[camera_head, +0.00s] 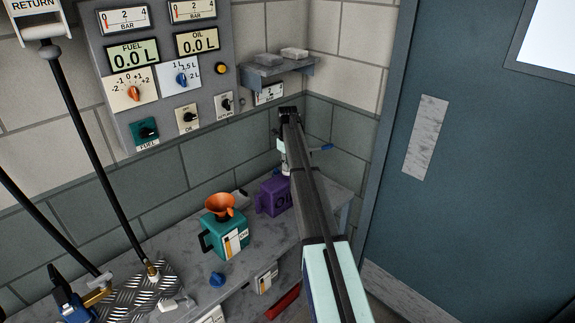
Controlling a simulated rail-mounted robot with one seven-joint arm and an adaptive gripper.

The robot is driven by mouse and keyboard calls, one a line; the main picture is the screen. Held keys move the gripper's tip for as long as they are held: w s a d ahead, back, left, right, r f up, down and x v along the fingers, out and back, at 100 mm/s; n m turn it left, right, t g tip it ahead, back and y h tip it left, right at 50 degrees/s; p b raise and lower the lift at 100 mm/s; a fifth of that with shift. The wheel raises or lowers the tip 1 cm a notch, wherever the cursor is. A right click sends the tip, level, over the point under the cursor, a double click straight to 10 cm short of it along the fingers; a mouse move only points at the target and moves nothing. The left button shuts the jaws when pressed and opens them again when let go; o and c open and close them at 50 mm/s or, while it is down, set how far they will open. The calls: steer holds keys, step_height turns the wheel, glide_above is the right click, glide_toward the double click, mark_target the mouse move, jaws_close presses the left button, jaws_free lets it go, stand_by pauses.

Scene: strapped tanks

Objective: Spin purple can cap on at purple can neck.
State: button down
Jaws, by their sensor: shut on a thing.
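The purple can (273,196), marked OIL, stands on the grey bench near the back right corner. My gripper (285,170) points down at the top of the purple can, with my arm reaching over from the front right. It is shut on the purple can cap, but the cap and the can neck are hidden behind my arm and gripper. I cannot tell whether the cap touches the neck or sits level on it.
A teal can (228,240) with an orange funnel (221,204) stands left of the purple can. A blue cap (217,280) lies on the bench (262,237) in front. A gauge panel (170,70) and small shelf (280,66) are on the wall. A blue door (480,170) is right.

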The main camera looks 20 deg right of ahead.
steer(key=m, duration=0.4)
steer(key=c, duration=1.1)
jaws_free()
steer(key=shift+r+p, duration=0.7)
steer(key=shift+r, duration=0.7)
